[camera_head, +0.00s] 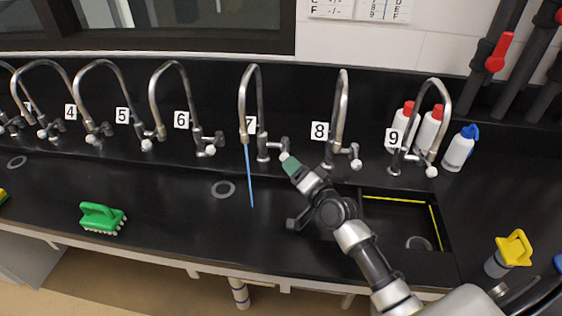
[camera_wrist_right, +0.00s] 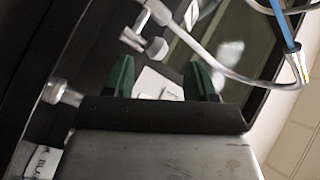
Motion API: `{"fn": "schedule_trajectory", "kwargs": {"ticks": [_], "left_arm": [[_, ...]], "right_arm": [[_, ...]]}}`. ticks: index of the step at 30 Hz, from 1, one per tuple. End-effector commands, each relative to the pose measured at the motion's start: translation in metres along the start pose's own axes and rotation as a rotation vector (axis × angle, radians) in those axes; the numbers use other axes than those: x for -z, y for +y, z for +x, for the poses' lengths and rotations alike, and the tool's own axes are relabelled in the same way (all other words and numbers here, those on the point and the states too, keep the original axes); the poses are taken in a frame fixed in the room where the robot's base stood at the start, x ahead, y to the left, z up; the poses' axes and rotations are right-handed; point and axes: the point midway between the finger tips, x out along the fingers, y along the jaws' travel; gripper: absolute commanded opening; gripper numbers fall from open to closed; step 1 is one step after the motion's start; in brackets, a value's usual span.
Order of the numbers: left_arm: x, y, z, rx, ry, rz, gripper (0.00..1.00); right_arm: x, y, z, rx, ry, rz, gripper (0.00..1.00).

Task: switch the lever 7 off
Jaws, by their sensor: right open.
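Tap 7 (camera_head: 243,100) is a grey gooseneck on the black back panel. A blue stream (camera_head: 249,178) runs down from its spout to the counter. Its lever (camera_head: 284,143) sticks out to the right of the tap body, with a pale end. My right gripper (camera_head: 290,164), with green fingertips, is just below the lever's end. The wrist view shows the two green fingers (camera_wrist_right: 159,78) apart with nothing gripped. A pale knob (camera_wrist_right: 157,48) lies beyond the fingertips there; contact cannot be told. The blue stream (camera_wrist_right: 283,22) shows at upper right. My left gripper is not in view.
Tap 8 (camera_head: 341,105) stands close to the right of my gripper, and tap 6 (camera_head: 157,90) stands to the left. A sink (camera_head: 447,235) opens at the right. A green brush (camera_head: 103,217) lies on the counter (camera_head: 170,200). White bottles (camera_head: 460,148) stand by tap 9.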

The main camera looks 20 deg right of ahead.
Motion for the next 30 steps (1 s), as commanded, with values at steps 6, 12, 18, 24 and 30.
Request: {"fn": "schedule_trajectory", "kwargs": {"ticks": [6,12,18,24,30], "left_arm": [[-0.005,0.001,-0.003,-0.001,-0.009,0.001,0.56],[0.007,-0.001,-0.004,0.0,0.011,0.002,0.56],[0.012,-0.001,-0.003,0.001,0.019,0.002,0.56],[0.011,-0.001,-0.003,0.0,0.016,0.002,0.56],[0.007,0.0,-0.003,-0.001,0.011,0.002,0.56]], "right_arm": [[0.004,-0.001,0.025,0.003,0.012,0.007,0.57],[0.003,0.0,0.056,0.003,0.01,0.006,0.57],[0.002,0.001,0.073,0.001,0.008,0.004,0.57],[0.002,0.0,0.075,0.002,0.008,0.004,0.57],[0.002,0.0,0.074,0.002,0.008,0.004,0.4]]}}
